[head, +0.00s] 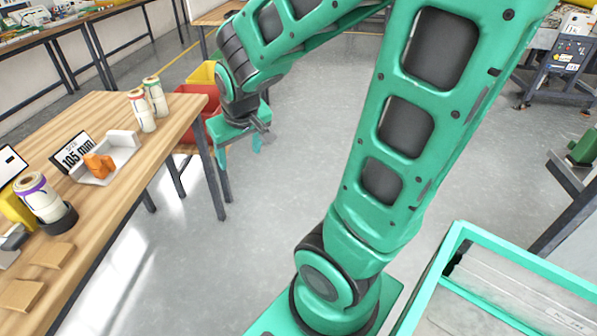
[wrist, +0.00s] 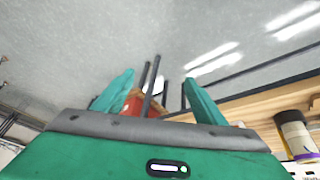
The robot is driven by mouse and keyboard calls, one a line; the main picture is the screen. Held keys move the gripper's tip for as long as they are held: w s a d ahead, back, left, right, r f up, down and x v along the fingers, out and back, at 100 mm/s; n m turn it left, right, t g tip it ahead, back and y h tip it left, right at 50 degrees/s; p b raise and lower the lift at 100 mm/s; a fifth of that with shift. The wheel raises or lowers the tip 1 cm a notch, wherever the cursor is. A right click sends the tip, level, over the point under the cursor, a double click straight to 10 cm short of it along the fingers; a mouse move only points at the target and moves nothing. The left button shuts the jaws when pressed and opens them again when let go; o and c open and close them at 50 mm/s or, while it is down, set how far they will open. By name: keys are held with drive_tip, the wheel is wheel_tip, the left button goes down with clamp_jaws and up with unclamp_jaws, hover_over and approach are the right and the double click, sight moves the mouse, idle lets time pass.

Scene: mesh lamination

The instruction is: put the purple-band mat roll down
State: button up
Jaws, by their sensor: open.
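The purple-band mat roll (head: 38,192) is white with a purple band near its top. It stands nearly upright with its foot at a black round holder (head: 62,218), on the wooden table at the left of the head view. I cannot tell how it is seated in the holder. My gripper (head: 240,152) is open and empty, beyond the table's right edge and well apart from the roll. In the wrist view my two green fingers (wrist: 160,98) are spread with nothing between them. A partly cut-off roll (wrist: 296,138) shows at that view's right edge, with a hint of purple.
Two other rolls (head: 148,103) stand at the table's far end. A 105 mm sign (head: 75,152) and a grey tray (head: 108,165) with an orange piece lie nearer. Wooden plates (head: 50,255) lie in front. Red (head: 190,105) and yellow bins stand behind my gripper. Open floor lies right of the table.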

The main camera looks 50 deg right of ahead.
drive_tip(key=s+d+r+m+g+y, duration=0.1)
drive_tip(key=s+m+g, duration=0.1)
drive_tip(key=s, duration=0.7)
drive_tip(key=s+d+r+m+g+y, duration=0.1)
drive_tip(key=s+g, duration=0.1)
drive_tip(key=s, duration=0.8)
drive_tip(key=shift+d+r+m, duration=0.2)
drive_tip(key=shift+d+m, duration=0.15)
drive_tip(key=shift+m, duration=0.05)
drive_tip(key=shift+w+f+g, duration=0.25)
drive_tip(key=shift+w+g, duration=0.05)
drive_tip(key=shift+w, duration=0.25)
